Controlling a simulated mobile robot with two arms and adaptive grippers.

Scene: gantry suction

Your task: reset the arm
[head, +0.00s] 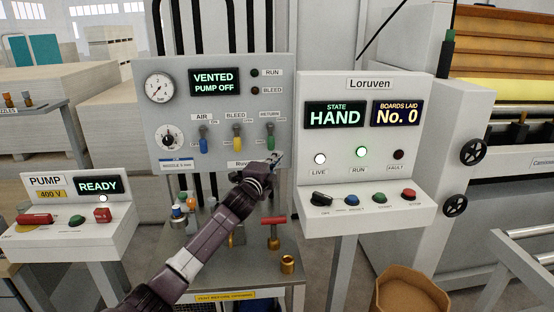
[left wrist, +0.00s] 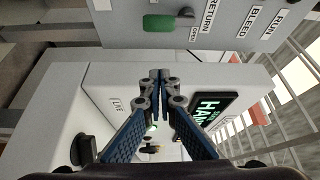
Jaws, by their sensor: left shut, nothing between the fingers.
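My left arm comes in from the bottom of the head view, and its gripper (head: 273,160) is in front of the lower right of the grey pump panel (head: 222,62). The left wrist view shows the blue-padded fingers of this gripper (left wrist: 159,78) shut with nothing between them. The green RETURN lever (head: 270,145) is just above the fingertips in the head view; it also shows in the left wrist view (left wrist: 168,22), apart from the fingers. The blue AIR lever (head: 204,145) and yellow BLEED lever (head: 237,142) hang to its left. My right gripper is not in view.
The Loruven console (head: 428,95) stands right of the gripper, reading HAND and No. 0. The panel display (head: 216,82) reads VENTED, PUMP OFF. A PUMP box (head: 70,232) reads READY at left. Below the arm, a bench holds a red-handled valve (head: 273,222) and brass fittings.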

